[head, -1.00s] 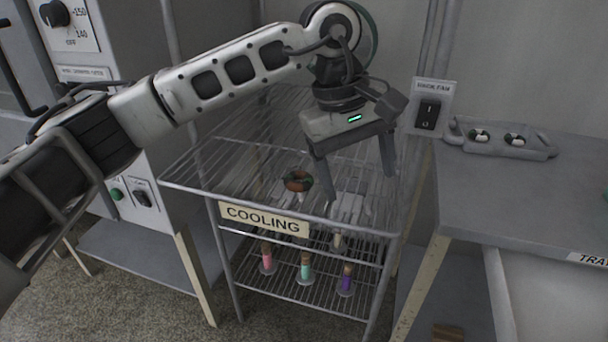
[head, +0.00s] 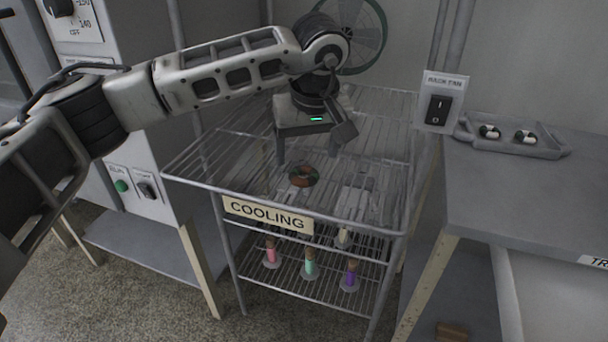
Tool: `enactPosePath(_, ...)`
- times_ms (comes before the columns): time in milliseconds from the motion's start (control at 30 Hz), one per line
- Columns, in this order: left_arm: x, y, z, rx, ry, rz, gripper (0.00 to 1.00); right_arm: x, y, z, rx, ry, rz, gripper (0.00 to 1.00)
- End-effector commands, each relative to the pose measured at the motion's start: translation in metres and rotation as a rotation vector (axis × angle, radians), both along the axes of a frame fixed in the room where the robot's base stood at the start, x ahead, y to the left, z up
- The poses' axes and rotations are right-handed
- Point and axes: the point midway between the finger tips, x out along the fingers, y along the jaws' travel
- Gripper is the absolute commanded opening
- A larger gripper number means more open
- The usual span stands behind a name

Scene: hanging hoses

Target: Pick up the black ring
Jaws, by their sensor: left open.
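A dark ring with orange-brown and green patches (head: 303,175) lies on the top shelf of the wire rack. It is the only ring I can make out on the shelf, and it does not look plain black. My left gripper (head: 310,154) is above the shelf, pointing down, just above and behind the ring in the picture. Its jaws are open and empty; one finger shows clearly at the left, the other is less clear. The gripper appears apart from the ring. My right gripper is not in view.
The wire rack (head: 180,180) bears a COOLING sign (head: 268,215). Pale items (head: 352,203) lie right of the ring. Several coloured vials stand on the lower shelf. A fan (head: 365,35) is behind, a switch (head: 438,108) right, and a tray (head: 555,149) sits on the side table.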

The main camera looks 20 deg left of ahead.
Motion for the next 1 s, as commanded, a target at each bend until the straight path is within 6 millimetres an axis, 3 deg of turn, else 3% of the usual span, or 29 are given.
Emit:
enactPosePath(333,0.006,0.007,-0.045,0.0,0.002,0.002,0.75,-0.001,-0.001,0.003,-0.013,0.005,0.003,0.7)
enactPosePath(633,0.008,0.007,-0.05,-0.001,0.001,0.001,0.75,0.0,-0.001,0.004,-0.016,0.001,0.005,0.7)
enactPosePath(667,0.008,0.007,-0.05,-0.002,0.0,0.001,0.69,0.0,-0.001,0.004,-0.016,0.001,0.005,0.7)
enactPosePath(800,0.008,0.007,-0.05,-0.001,0.001,0.001,0.31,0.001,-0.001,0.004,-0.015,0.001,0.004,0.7)
enactPosePath(1000,0.008,0.007,-0.049,-0.002,0.0,0.001,0.27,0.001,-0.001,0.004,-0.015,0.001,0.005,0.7)
